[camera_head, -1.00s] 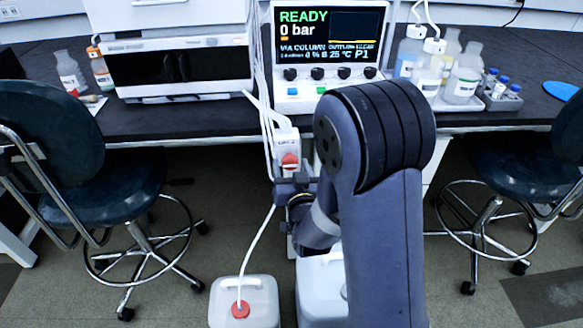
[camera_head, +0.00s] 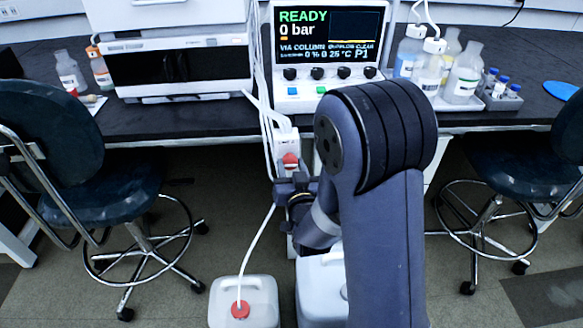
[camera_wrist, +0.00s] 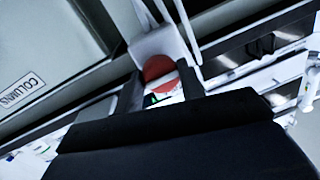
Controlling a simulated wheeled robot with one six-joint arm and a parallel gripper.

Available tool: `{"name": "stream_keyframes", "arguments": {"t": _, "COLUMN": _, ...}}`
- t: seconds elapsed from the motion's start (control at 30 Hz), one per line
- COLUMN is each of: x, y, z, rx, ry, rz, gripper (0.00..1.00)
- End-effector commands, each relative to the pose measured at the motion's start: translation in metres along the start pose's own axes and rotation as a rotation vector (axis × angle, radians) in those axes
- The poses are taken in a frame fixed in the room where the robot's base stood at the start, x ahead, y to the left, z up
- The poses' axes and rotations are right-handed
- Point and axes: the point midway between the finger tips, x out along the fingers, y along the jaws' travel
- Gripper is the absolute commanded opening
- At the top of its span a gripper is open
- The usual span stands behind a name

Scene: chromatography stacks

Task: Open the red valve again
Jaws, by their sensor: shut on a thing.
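The red valve (camera_head: 290,159) is a red handle on a white block at the front edge of the bench, with pale tubes around it. My gripper (camera_head: 290,174) is just below it and hides its lower part. In the wrist view the red valve (camera_wrist: 157,68) is a round red piece with a paler strip across it. It lies between the two fingertips of my gripper (camera_wrist: 160,86), which is shut on it. The dark gripper body hides what lies beneath.
The display (camera_head: 330,35) reads READY, 0 bar. Below are a white jug (camera_head: 245,300) with a red cap and tube, and another white container (camera_head: 322,285). Stools stand left (camera_head: 55,145) and right (camera_head: 570,160). Bottles (camera_head: 463,75) crowd the bench's right side.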

Motion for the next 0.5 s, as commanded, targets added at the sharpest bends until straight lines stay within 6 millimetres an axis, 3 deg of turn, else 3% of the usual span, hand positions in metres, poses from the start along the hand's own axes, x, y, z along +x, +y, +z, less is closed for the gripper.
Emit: {"name": "stream_keyframes", "arguments": {"t": 0.5, "x": -0.0001, "y": -0.0009, "z": 0.0, "rx": -0.343, "ry": -0.037, "rz": 0.004, "gripper": 0.15}}
